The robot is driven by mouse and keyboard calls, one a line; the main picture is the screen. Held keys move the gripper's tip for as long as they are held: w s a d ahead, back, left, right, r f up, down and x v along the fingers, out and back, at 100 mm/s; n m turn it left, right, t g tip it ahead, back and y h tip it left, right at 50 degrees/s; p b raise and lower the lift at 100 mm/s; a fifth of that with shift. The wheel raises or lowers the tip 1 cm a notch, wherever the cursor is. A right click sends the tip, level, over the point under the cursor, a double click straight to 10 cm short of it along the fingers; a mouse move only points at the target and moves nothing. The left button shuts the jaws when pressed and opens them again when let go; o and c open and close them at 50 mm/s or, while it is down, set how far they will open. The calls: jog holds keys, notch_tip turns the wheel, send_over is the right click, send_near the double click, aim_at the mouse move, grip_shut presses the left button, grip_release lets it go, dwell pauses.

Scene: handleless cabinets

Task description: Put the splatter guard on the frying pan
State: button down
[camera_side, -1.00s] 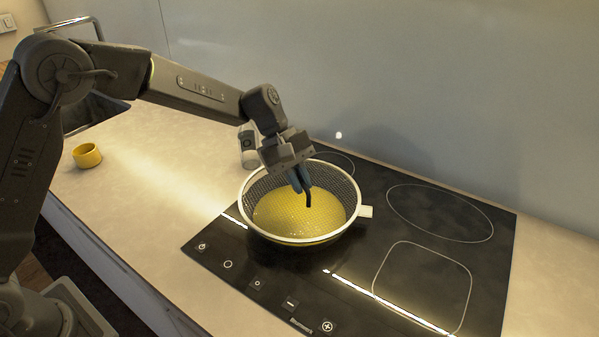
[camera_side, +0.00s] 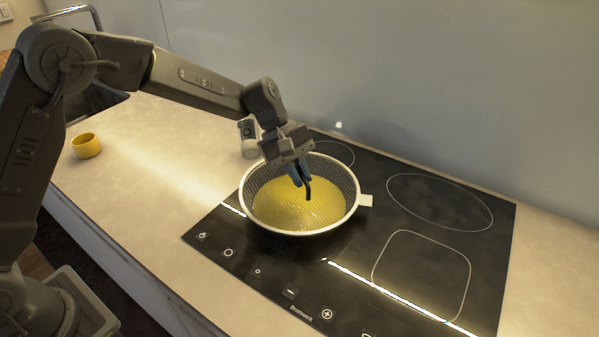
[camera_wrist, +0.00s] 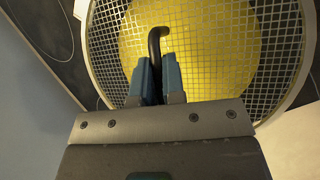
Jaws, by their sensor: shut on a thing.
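The splatter guard is a round mesh disc with a pale rim (camera_side: 246,190) and a black hooked handle (camera_side: 308,189) at its middle. My gripper (camera_side: 299,176) is above the guard with its blue fingers shut on that handle. The wrist view shows the fingers (camera_wrist: 158,80) on the handle (camera_wrist: 154,42), with the mesh below. The yellow frying pan (camera_side: 285,210) shows through the mesh, under the guard, on the hob. In the wrist view the pan (camera_wrist: 200,50) is seen inside the guard's rim. I cannot tell whether guard and pan touch.
The black hob (camera_side: 400,270) has free cooking zones at right. A pale tab (camera_side: 365,200) sticks out right of the rim. A yellow cup (camera_side: 86,146) stands on the counter (camera_side: 160,170) at left. A small pale cylinder (camera_side: 249,140) stands behind the guard. A wall rises behind.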

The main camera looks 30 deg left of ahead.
dwell(0.3)
jog(key=c, duration=1.1)
grip_release()
jog(key=shift+f, duration=0.1)
